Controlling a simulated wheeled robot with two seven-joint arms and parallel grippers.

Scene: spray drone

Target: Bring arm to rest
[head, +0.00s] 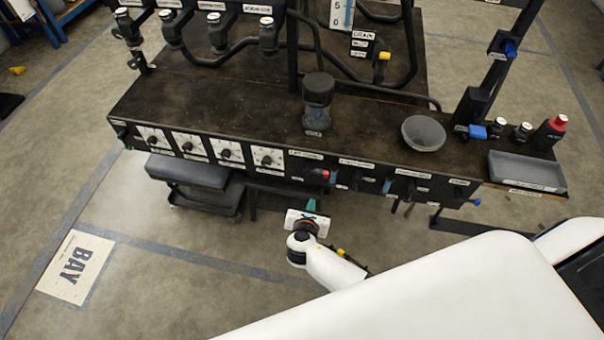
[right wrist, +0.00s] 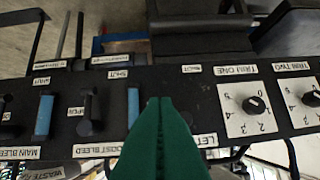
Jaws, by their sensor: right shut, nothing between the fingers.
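My right gripper (head: 311,206) is in the middle of the head view, in front of the bench's front panel. Its white wrist and arm reach in from the lower right. Its green fingers (right wrist: 160,105) are pressed together in the right wrist view, with nothing between them. They point toward the panel, which carries labelled dials and levers; I cannot tell how far off it is. My left gripper is in neither view.
Pipes rise behind. The floor around the BAY sign (head: 76,266) is clear.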

